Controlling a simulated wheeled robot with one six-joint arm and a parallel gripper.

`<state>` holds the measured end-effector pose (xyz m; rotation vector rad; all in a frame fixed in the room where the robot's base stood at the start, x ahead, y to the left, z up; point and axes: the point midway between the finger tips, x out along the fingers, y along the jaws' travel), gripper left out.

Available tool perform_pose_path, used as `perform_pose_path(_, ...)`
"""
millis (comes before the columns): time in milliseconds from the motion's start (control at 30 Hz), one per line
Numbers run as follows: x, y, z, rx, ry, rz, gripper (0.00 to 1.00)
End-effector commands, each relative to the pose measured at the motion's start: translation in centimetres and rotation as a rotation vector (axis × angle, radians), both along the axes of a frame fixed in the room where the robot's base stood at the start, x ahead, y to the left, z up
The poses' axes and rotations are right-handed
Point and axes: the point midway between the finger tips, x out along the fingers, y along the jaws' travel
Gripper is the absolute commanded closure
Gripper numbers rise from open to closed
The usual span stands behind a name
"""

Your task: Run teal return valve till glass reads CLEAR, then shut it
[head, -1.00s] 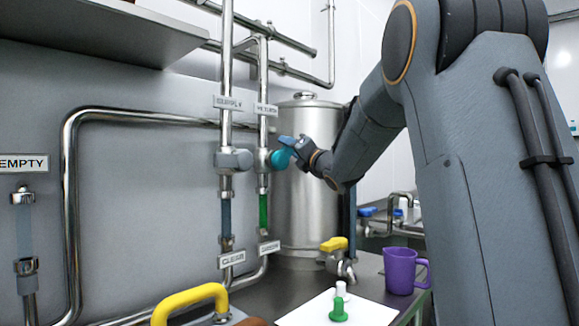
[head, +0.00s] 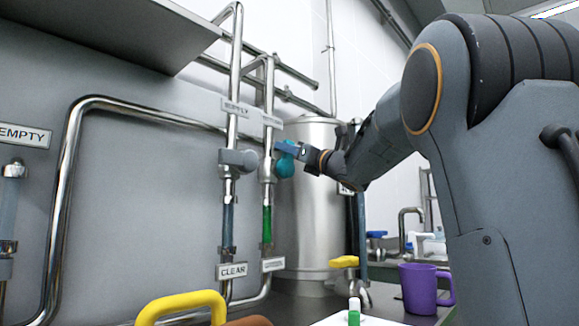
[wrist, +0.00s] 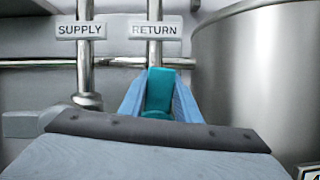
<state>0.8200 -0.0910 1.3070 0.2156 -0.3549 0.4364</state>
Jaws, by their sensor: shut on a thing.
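The teal return valve (head: 285,166) sits on the right-hand pipe under the RETURN plate (wrist: 155,30). My gripper (head: 287,148) is shut on its teal handle. In the wrist view the handle (wrist: 160,90) stands between my two blue fingers, pointing up the picture. The return sight glass (head: 267,224) below the valve shows green. The plate (head: 273,264) under that glass is too small to read. The supply sight glass (head: 228,225) beside it is dark blue-grey, with a CLEAR plate (head: 232,270) under it.
The grey supply valve (head: 238,160) is close left of the teal one. A steel tank (head: 312,220) stands just behind and right. A yellow-handled tap (head: 344,262), a purple mug (head: 422,288) and a green-and-white item (head: 354,312) are lower down. An EMPTY plate (head: 22,134) is far left.

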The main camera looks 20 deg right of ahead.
Motion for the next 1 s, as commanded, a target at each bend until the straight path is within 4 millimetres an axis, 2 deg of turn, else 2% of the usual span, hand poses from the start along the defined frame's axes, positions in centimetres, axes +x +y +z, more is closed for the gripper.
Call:
perform_pose_path(400,-0.32,0.62,0.02,-0.115,-0.059,-0.001,1.0)
perform_pose_path(933,-0.39,0.8,0.12,-0.132,-0.067,0.001,1.0)
perform_pose_path(967,-0.39,0.8,0.12,-0.132,-0.067,0.001,0.67)
perform_pose_path(1000,-0.39,0.8,0.11,-0.131,-0.066,0.0,0.6)
